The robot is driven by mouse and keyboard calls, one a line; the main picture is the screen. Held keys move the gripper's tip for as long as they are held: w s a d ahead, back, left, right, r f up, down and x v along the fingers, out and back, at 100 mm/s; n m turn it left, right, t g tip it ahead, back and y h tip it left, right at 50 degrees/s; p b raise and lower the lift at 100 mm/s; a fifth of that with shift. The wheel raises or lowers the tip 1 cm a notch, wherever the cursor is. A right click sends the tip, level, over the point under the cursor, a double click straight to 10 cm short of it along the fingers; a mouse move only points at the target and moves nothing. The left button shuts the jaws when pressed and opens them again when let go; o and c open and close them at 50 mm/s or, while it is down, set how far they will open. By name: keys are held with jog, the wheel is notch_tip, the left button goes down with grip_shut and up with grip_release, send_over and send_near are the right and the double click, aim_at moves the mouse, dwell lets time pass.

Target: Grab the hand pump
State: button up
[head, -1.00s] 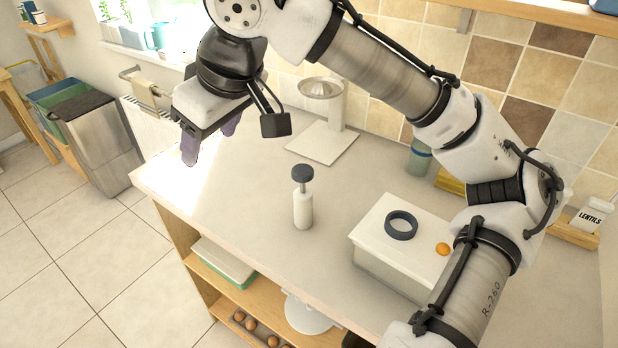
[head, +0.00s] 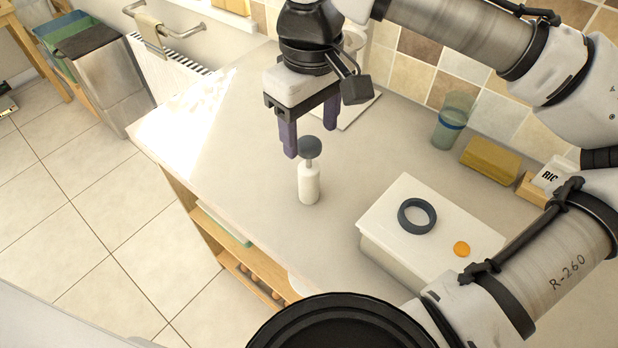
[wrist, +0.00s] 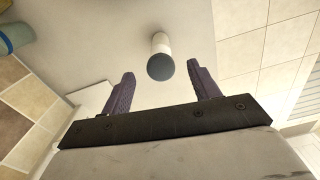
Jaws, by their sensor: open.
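The hand pump (head: 309,184) stands upright on the counter, a white cylinder with a thin stem and a round dark grey knob. My gripper (head: 311,146) is open in the head view, with its purple fingers pointing down just above and behind the pump, close to the knob. In the wrist view the pump (wrist: 161,60) shows from above, beyond the fingertips and between their lines. My open gripper (wrist: 160,78) is empty there, one finger to each side.
A white box (head: 385,225) with a dark ring (head: 417,215) and an orange disc (head: 461,249) on its lid stands right of the pump. A glass with a blue band (head: 449,121) and a yellow block (head: 489,160) stand by the wall. The counter's left part is clear.

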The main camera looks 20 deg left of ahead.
aim_at(309, 142)
jog(key=shift+a+f+p, duration=0.15)
jog(key=shift+f+p, duration=0.4)
jog(key=shift+f, duration=2.3)
grip_shut()
